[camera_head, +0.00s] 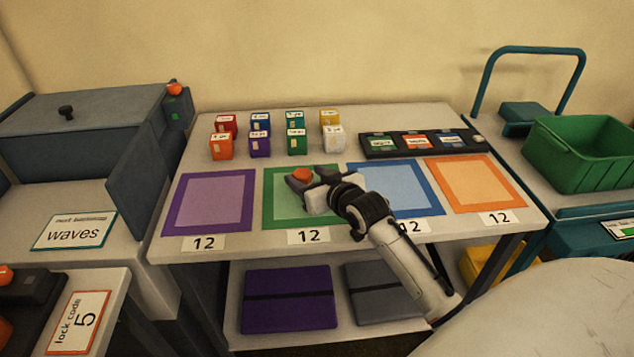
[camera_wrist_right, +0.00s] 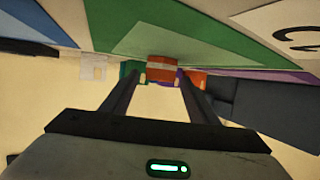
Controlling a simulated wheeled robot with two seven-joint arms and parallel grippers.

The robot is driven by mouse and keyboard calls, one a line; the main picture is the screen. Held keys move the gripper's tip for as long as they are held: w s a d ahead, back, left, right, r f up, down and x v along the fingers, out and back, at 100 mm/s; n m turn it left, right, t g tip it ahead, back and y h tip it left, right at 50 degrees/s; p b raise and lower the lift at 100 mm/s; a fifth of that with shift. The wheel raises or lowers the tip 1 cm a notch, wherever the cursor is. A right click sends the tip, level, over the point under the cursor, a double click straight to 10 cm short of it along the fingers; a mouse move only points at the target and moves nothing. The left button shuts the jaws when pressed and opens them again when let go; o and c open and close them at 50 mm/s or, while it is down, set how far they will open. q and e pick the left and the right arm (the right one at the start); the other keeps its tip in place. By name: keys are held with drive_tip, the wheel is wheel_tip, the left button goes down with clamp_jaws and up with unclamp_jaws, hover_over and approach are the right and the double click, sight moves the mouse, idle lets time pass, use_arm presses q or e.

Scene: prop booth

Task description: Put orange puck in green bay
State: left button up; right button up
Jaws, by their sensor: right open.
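The orange puck (camera_head: 302,175) is at the far part of the green bay (camera_head: 270,220), the green-framed square on the table. It appears to rest on the bay, though the fingers partly hide its base in the head view. My right gripper (camera_head: 311,180) reaches in from the front right and is open, its dark fingertips near the puck. In the right wrist view the puck (camera_wrist_right: 165,69) shows between and beyond the two open fingers, against the green surface (camera_wrist_right: 165,40). My left gripper is not in view.
Several small coloured blocks (camera_head: 259,144) stand in two rows behind the bays. Purple (camera_head: 168,215), blue (camera_head: 435,205) and orange (camera_head: 515,200) bays flank the green one. A dark labelled tray (camera_head: 375,153) lies behind the right bays. A green crate (camera_head: 580,165) stands at right.

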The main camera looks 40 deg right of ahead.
drive_tip(key=v, duration=1.1)
drive_tip(key=shift+s+p, duration=0.4)
